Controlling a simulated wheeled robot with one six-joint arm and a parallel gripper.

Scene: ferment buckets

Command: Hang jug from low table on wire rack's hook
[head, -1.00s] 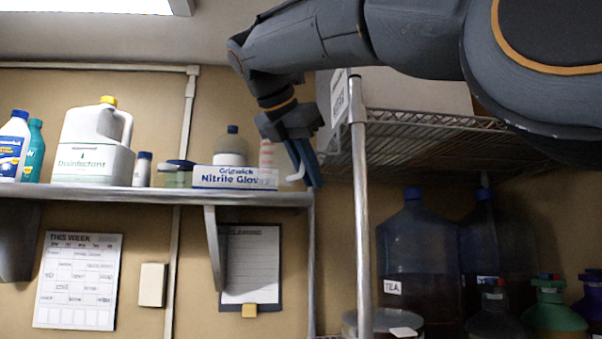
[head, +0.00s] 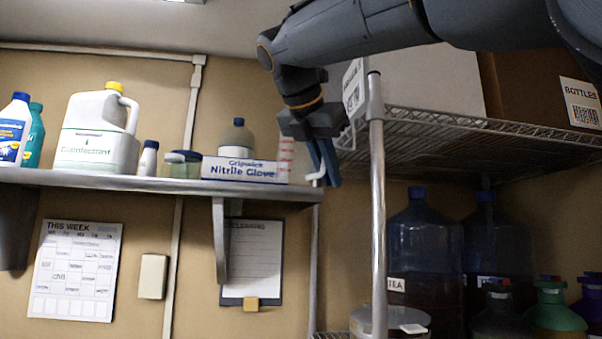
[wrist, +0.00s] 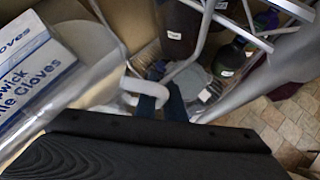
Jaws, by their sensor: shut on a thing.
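The jug (head: 286,158) is pale and see-through with red marks, held up beside the right end of the wall shelf. Its white handle (wrist: 148,88) is between the blue fingers of my gripper (head: 325,163). The fingers are shut on the handle, which also shows in the wrist view at the gripper (wrist: 165,100). Most of the jug's body is hard to make out. The wire rack (head: 440,130) stands just right of the gripper, with its chrome post (head: 378,220) close by. I cannot clearly make out the rack's hook.
A glove box (head: 238,170), a disinfectant jug (head: 95,135) and several bottles stand on the wall shelf (head: 130,181). Cartons (head: 535,88) fill the rack's top. Dark carboys (head: 425,240) stand below it. Open space lies between shelf and rack post.

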